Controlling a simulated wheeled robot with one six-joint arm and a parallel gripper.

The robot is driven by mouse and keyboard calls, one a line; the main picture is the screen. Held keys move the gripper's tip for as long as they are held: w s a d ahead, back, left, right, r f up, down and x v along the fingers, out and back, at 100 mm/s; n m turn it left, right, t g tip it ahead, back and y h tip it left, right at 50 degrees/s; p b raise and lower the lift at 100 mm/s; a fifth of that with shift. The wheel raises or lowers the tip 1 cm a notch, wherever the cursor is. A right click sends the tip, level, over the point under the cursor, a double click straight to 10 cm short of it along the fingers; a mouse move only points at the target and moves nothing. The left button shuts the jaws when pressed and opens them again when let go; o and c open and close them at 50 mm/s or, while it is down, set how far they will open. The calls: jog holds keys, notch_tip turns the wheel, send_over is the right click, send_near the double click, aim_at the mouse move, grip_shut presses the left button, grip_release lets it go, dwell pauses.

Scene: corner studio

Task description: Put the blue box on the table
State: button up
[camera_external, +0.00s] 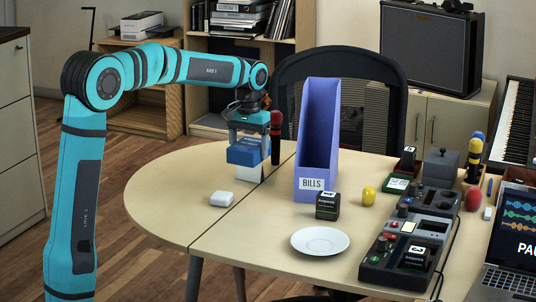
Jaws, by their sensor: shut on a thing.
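The blue box (246,154) is between the fingers of my gripper (248,138), near the far left part of the wooden table (165,203). My gripper points down and is shut on the box. A white block (247,173) shows directly below the blue box. I cannot tell whether the two touch. The box looks level, and its upper part is partly hidden by the fingers.
A dark stick with a red top (276,139) stands just right of the box. A purple "BILLS" file holder (317,140) rises further right. A small white case (221,199), a black cube (328,206), a yellow object (369,196) and a saucer (320,241) stand nearer. The table's left front is clear.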

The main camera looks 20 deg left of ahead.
jog(key=w+a, duration=1)
jog(key=w, duration=0.1)
send_near(215, 164)
jog(key=shift+w+f, duration=0.1)
jog(key=shift+f, duration=2.8)
jog(key=shift+f, duration=0.1)
jog(key=o, duration=1.3)
notch_tip(215, 164, up, 12)
jog(key=shift+r, duration=0.1)
